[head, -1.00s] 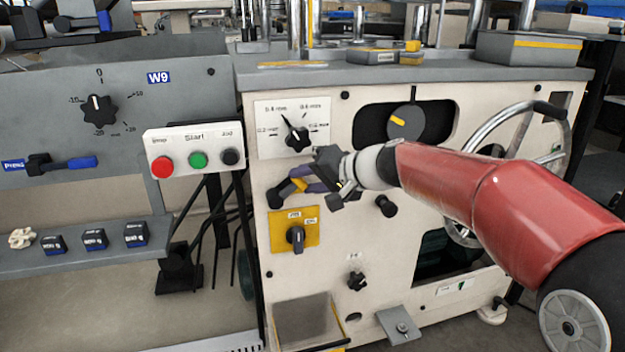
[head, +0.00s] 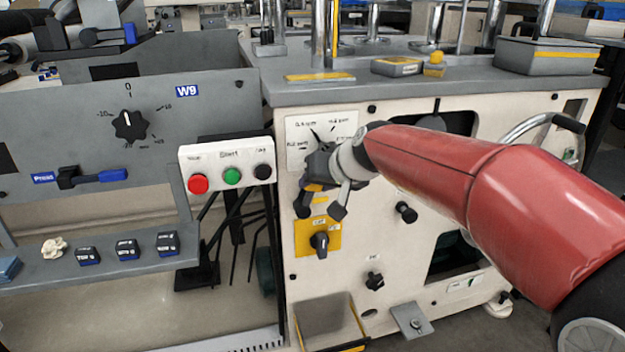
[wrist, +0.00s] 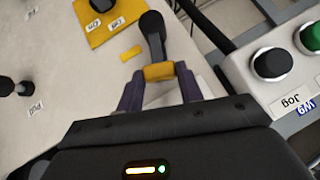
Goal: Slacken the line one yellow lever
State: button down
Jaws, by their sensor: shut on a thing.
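The yellow lever shows in the wrist view as a yellow section (wrist: 158,72) with a dark arm and rounded black end beyond it. My gripper (wrist: 159,82) has its purple fingers on both sides of the yellow section and is shut on it. In the head view, my gripper (head: 320,186) is at the machine's cream front, below the dial scale. A little of the lever's yellow (head: 313,187) shows there, with its black end (head: 303,207) pointing down. My wrist hides the lever's pivot and most of its length.
A yellow plate with a black rotary switch (head: 319,243) sits just below the lever. The Start button box (head: 228,176) stands close on the left. A black knob (head: 405,212) sticks out to the right. An open bin (head: 325,320) is low in front.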

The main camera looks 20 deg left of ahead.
jog(key=shift+f, duration=0.1)
jog(key=c, duration=0.9)
grip_release()
jog(key=v, duration=0.8)
jog(key=s+d+f+m+h, duration=0.1)
jog(key=s+d+f+h, duration=0.1)
jog(key=s+d+f, duration=0.2)
jog(key=s+d+f+m+h, duration=0.2)
jog(key=s+d+f, duration=0.3)
jog(key=s+d, duration=0.6)
jog(key=s+d+f+m+h, duration=0.1)
jog(key=s+d+f+h, duration=0.2)
jog(key=d, duration=0.8)
jog(key=shift+s+d+f+m+g, duration=0.1)
jog(key=shift+s+f, duration=0.2)
jog(key=shift+s, duration=0.5)
jog(key=shift+s+d+f+m+g, duration=0.15)
jog(key=shift+s+f, duration=0.2)
jog(key=shift+s, duration=0.4)
jog(key=shift+s+d+f+m+g, duration=0.1)
jog(key=shift+s+f, duration=0.2)
jog(key=shift+s, duration=0.5)
